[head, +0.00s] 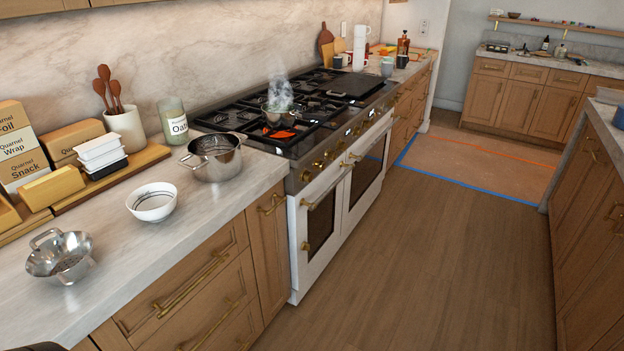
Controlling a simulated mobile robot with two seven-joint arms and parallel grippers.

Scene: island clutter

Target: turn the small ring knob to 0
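A range cooker (335,195) with white oven doors stands along the left counter. A row of brass knobs (317,165) runs along its dark front panel. I cannot tell which one is the small ring knob, and the marks are too small to read. A small pot (278,112) sits on the black grates with steam (279,88) rising from it. An orange patch (282,134) shows on the hob in front of the pot. Neither of my grippers is in view.
A steel pot (212,160), a white bowl (152,203) and a colander (60,258) stand on the near counter (150,260). The wooden floor (430,265) before the cooker is clear. An island (590,190) borders it on the right.

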